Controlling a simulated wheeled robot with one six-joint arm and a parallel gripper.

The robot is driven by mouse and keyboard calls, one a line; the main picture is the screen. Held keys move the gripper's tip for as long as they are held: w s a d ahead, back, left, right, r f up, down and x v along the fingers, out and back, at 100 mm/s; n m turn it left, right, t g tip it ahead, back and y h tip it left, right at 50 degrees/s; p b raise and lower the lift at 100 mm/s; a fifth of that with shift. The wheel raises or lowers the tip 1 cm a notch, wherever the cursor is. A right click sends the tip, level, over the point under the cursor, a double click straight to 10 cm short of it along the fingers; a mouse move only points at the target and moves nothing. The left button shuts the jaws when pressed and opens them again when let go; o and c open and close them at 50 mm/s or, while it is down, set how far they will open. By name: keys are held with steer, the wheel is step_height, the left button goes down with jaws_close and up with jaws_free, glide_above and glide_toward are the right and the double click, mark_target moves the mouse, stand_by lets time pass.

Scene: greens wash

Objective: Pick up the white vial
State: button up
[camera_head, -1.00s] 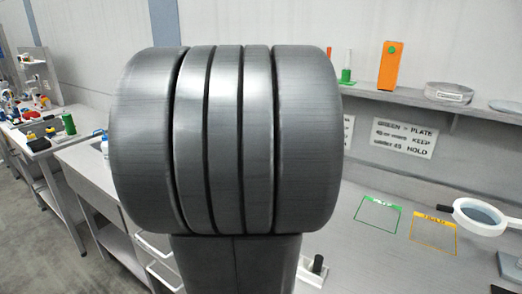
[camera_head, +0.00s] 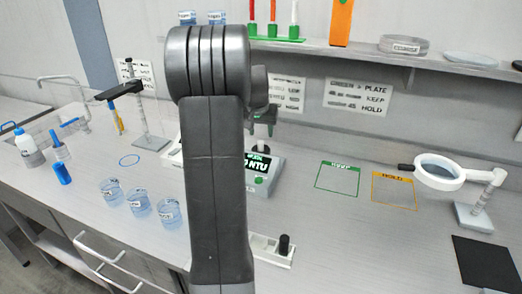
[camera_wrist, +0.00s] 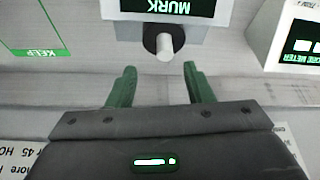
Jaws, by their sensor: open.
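In the wrist view a short white cylinder (camera_wrist: 164,47), which looks like the white vial, sticks out of a dark round part beside a white block labelled MURK (camera_wrist: 190,10). My gripper (camera_wrist: 155,70) is open, with two green fingers apart and nothing between them; the white cylinder is just beyond the fingertips, roughly midway between their lines. In the head view my arm hides most of the gripper. A black upright cylinder (camera_head: 284,244) stands on a white holder (camera_head: 262,243) partly behind my arm; I cannot make out the white vial there.
A meter (camera_head: 264,180) stands behind my arm. Green (camera_head: 338,188) and orange (camera_head: 392,200) outlined squares lie to its right, near a magnifier (camera_head: 440,172). Several labelled beakers (camera_head: 139,203) stand left of the arm.

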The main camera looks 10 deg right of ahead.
mark_target(260, 143)
steer(key=x, duration=0.2)
steer(key=p+x, duration=0.1)
steer(key=x, duration=0.4)
steer(key=shift+w+a+f, duration=0.1)
steer(key=shift+a+f, duration=0.05)
steer(key=shift+a, duration=0.2)
jaws_close()
